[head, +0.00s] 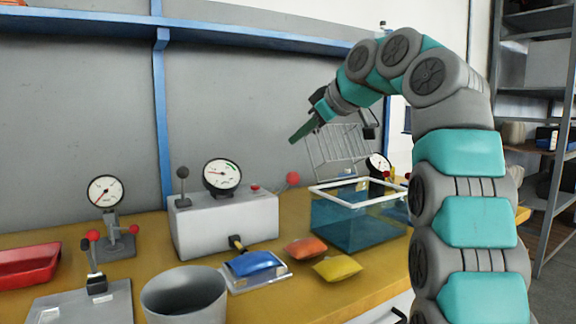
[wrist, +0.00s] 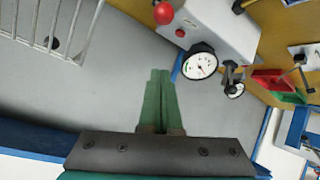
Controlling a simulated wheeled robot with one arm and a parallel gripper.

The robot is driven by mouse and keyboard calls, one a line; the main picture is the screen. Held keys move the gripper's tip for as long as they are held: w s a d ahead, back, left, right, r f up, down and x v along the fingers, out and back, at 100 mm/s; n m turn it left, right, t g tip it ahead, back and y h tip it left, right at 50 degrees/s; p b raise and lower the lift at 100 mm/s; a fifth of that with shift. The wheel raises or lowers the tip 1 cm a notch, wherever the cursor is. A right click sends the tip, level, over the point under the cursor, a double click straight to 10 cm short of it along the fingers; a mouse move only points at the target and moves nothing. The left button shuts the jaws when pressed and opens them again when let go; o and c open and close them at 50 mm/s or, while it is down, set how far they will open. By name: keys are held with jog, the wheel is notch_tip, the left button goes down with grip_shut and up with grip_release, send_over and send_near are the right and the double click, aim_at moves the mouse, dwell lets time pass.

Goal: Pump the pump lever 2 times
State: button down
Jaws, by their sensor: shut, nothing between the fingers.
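A grey box (head: 222,222) with a round gauge (head: 222,176) stands on the yellow bench. A lever with a red ball (head: 292,178) sticks out at its right side, and a black-knobbed lever (head: 183,173) stands at its left. Another red-ball lever (head: 94,236) is at the far left; I cannot tell for sure which is the pump lever. My gripper (head: 297,138) is shut and empty, in the air above and behind the box's right end. In the wrist view, its green fingers (wrist: 160,75) are together, apart from the red ball (wrist: 163,13).
A water tank (head: 350,222) stands right of the box, with a wire rack (head: 340,150) above and behind it. Orange (head: 306,248) and yellow (head: 338,268) pouches lie in front. A grey bin (head: 184,296) and red tray (head: 28,265) are left. A blue shelf edge (head: 230,33) runs above.

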jog(key=x, duration=1)
jog(key=shift+s+d+f+b, duration=0.35)
jog(key=shift+d+f, duration=0.2)
jog(key=shift+d, duration=0.25)
jog(key=shift+s+d+f+b, duration=0.35)
jog(key=shift+d+f, duration=0.25)
jog(key=shift+d, duration=0.15)
jog(key=shift+f, duration=0.1)
